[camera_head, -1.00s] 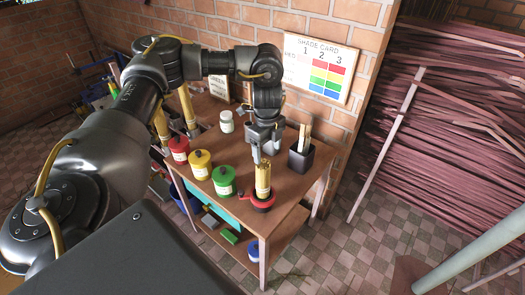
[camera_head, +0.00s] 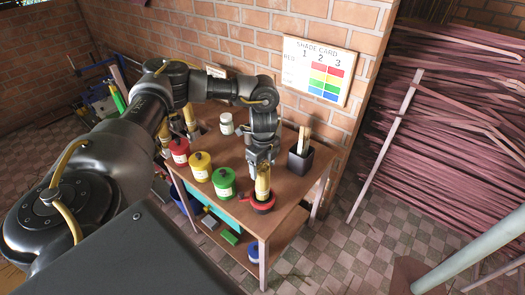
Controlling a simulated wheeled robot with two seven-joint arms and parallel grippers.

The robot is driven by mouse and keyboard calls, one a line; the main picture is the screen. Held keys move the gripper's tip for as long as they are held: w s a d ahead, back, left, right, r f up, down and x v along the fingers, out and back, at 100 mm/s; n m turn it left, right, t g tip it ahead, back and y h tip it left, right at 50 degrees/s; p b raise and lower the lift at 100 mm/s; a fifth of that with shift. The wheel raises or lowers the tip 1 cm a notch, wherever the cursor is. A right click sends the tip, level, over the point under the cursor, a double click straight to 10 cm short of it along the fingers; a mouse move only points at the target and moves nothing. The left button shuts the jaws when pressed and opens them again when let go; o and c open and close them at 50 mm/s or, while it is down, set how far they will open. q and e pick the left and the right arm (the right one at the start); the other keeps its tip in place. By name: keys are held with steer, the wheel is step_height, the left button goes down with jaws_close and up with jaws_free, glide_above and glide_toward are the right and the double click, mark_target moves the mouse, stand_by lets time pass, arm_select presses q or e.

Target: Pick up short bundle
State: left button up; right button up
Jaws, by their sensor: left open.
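The short bundle (camera_head: 263,186) is a tan, upright bundle standing in a round red-and-dark holder (camera_head: 262,205) at the front right of the wooden table. My left gripper (camera_head: 262,170) points down at the bundle's top, its fingers apart. The fingers partly hide the upper end of the bundle, and I cannot tell whether they touch it. My right gripper is not in view.
Red (camera_head: 179,152), yellow (camera_head: 200,168) and green (camera_head: 224,183) lidded pots stand left of the holder. A white jar (camera_head: 227,124) is behind them. A black box (camera_head: 300,162) with sticks stands right of my gripper. A shade card (camera_head: 316,70) hangs on the brick wall.

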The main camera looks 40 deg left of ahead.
mark_target(262, 189)
arm_select(q)
step_height(262, 189, down, 2)
steer(key=shift+a+f+p, duration=0.15)
steer(key=shift+p, duration=0.15)
steer(key=shift+f, duration=0.45)
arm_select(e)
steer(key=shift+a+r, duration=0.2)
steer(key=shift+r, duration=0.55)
arm_select(q)
steer(key=shift+c, duration=0.2)
steer(key=c, duration=1.5)
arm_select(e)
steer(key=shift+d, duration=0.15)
arm_select(q)
steer(key=shift+r, duration=0.1)
